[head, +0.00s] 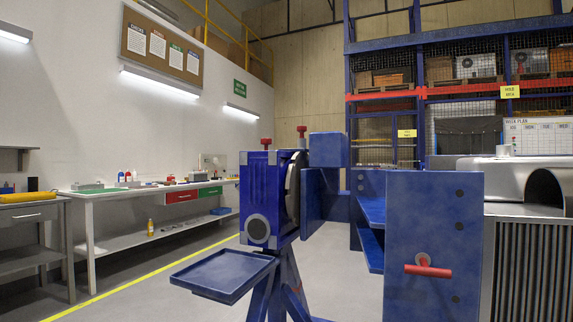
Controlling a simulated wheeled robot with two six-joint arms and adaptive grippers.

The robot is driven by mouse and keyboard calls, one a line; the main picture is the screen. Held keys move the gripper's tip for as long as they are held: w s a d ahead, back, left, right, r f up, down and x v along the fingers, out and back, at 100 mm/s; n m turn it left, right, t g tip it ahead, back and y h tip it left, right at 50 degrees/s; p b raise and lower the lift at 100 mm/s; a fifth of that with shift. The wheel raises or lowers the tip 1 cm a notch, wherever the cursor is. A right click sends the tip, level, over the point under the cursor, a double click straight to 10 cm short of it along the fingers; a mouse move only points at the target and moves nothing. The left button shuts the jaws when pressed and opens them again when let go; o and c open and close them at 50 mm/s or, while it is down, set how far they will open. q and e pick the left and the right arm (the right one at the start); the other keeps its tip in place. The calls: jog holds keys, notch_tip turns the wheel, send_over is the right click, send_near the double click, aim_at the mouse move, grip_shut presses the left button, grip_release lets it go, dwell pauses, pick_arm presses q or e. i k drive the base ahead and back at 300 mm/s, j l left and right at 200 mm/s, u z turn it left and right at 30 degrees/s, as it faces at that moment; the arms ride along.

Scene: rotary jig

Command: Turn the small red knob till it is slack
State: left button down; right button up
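A small red knob (266,142) sits on a short stem on top of the blue jig housing (255,190), left of the middle in the head view. A second red knob (301,130) stands slightly higher, just right of it, by the round plate (294,188). A red T-shaped handle (427,270) sticks out of the face of the large blue plate (432,225) at the right. I cannot tell how tight any of these is. Neither of my grippers is in view.
A blue tray (205,285) juts out low on the left of the jig. A workbench (105,198) with tools stands along the left wall. A grey ribbed metal unit (535,265) is close on the right. The floor (165,285) left of the jig is open.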

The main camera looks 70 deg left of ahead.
aim_at(265, 141)
jog(key=u, duration=0.45)
jog(key=l+u, duration=0.15)
jog(key=u, duration=0.35)
jog(key=l+u, duration=0.15)
jog(key=u, duration=0.3)
jog(key=l+u, duration=0.1)
jog(key=u, duration=0.35)
jog(key=i+l, duration=0.05)
